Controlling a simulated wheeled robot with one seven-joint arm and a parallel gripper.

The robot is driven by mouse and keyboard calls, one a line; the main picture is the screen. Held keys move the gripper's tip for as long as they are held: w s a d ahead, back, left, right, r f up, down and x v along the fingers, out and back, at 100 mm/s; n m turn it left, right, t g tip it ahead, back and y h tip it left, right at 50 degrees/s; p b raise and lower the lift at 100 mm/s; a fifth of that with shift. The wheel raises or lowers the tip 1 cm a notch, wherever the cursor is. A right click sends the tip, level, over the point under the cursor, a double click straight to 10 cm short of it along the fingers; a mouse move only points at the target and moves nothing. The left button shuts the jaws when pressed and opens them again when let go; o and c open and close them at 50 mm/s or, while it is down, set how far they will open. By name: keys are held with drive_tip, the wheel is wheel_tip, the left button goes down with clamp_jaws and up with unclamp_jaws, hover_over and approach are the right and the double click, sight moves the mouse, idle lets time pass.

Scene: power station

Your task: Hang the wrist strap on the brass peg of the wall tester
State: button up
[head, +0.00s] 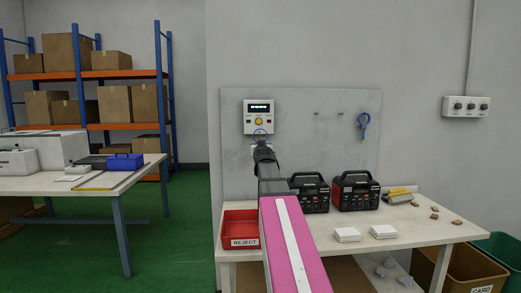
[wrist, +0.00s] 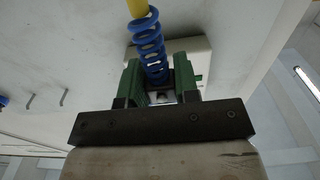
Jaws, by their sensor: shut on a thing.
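The wall tester (head: 258,110) is a pale box with a dark display and a yellow button, fixed to the grey wall panel. My gripper (head: 262,145) is raised just in front of its lower edge. In the wrist view the green fingers (wrist: 155,78) are shut on the wrist strap's blue coil (wrist: 150,45). The strap's yellow part (wrist: 138,8) shows at the top edge. The tester's pale casing (wrist: 183,47) lies behind the fingers. A thin blue loop (head: 261,133) shows above my gripper in the head view. I cannot make out the brass peg or whether the strap touches it.
Another blue strap (head: 363,122) hangs on the panel at right, beside bare hooks (head: 317,113). The workbench (head: 400,222) below holds a red reject tray (head: 240,224), two black-and-red units (head: 355,190) and white stacks (head: 347,234). Bins stand at the right.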

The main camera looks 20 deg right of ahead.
drive_tip(key=f+x, duration=0.1)
drive_tip(key=x, duration=0.5)
drive_tip(key=shift+w+f, duration=0.2)
drive_tip(key=shift+w, duration=0.05)
idle(0.6)
idle(0.5)
drive_tip(key=o, duration=1)
drive_tip(key=v, duration=1.1)
drive_tip(key=shift+d+f, duration=0.1)
